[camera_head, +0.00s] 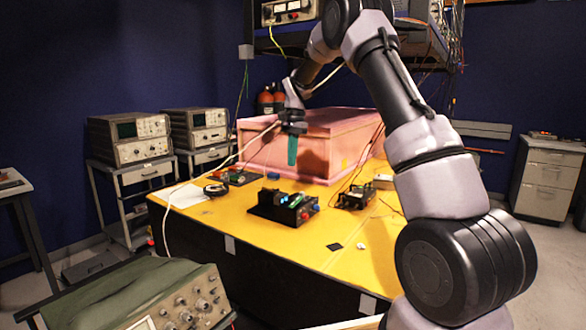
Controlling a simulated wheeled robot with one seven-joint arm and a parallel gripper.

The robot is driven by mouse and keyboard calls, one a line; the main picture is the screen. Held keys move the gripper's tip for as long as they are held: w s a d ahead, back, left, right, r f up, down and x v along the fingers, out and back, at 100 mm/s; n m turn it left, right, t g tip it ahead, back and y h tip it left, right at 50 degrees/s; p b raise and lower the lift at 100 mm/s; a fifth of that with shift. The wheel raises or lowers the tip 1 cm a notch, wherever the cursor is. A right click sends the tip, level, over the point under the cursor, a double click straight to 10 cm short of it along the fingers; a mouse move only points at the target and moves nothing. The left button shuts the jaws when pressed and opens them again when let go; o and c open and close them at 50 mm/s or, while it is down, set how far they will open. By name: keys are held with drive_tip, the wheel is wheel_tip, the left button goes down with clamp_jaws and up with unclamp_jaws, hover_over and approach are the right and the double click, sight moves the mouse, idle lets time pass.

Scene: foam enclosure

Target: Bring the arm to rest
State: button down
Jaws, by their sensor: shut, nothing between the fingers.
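My arm (395,85) rises from the lower right, bends over at the top and reaches out above the yellow table. My gripper (292,161) hangs at its far end, with its teal fingers pointing down and shut, nothing held. It is in front of the pink foam enclosure (325,122) in this view and hides a small part of it. I cannot tell the exact gap between them.
The yellow table (285,230) carries a black device with blue lights (284,207), a smaller black box (356,195) and cables. Instruments on carts (131,137) stand at the left, a shelf with equipment (290,12) is above, and a drawer cabinet (547,180) is at the right.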

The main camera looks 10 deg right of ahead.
drive_tip(key=shift+r, duration=0.1)
drive_tip(key=s+d+r+n+t, duration=0.1)
drive_tip(key=s+d+r+t, duration=0.1)
drive_tip(key=s+r, duration=0.6)
drive_tip(key=s+d+r+n+t, duration=0.1)
drive_tip(key=s+d+r+t, duration=0.1)
drive_tip(key=s+r, duration=0.6)
drive_tip(key=s+d+n+t, duration=0.1)
drive_tip(key=s+t, duration=0.3)
drive_tip(key=s, duration=1.7)
drive_tip(key=shift+s+d+f+n+y, duration=0.3)
drive_tip(key=shift+d+n+y, duration=0.1)
drive_tip(key=shift+n, duration=0.5)
